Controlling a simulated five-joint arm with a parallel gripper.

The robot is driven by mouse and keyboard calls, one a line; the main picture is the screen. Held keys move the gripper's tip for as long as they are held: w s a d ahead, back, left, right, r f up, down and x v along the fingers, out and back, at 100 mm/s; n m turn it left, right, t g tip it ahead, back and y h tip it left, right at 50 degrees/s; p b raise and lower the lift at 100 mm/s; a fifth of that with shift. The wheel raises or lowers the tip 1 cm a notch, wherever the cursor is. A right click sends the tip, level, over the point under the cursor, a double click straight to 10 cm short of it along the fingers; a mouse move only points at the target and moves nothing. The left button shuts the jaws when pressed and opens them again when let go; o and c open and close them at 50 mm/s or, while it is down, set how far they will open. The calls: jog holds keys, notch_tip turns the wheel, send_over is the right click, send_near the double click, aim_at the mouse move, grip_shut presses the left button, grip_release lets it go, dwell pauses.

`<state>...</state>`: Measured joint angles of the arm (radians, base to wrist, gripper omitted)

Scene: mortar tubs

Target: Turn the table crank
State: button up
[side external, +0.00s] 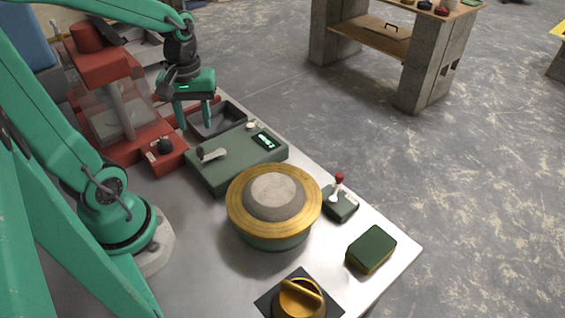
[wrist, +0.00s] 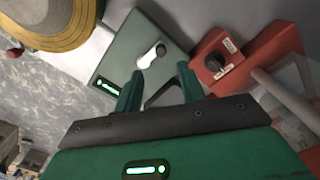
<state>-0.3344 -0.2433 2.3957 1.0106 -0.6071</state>
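A small pale crank arm (side external: 213,154) with a dark knob at one end sits on top of a green box (side external: 235,165) with a lit display. The crank also shows in the wrist view (wrist: 149,59), just beyond the fingertips. My gripper (side external: 193,122) is above the back left part of the table, behind the crank and higher than it. In the wrist view my gripper (wrist: 158,82) has its two green fingers apart, with nothing between them. The fingers look clear of the crank.
A round yellow-rimmed turntable (side external: 240,213) stands right of the green box. A red machine (side external: 125,150) with a black dial stands left. A dark tray (side external: 218,132) lies behind. A red-knobbed lever (side external: 339,180), green sponge (side external: 371,249) and gold knob (side external: 300,298) are nearer the front.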

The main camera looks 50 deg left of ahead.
aim_at(200, 148)
jog(key=n, duration=0.4)
jog(key=shift+f, duration=0.1)
jog(key=shift+s+a+f, duration=0.1)
jog(key=shift+f, duration=3.75)
grip_shut()
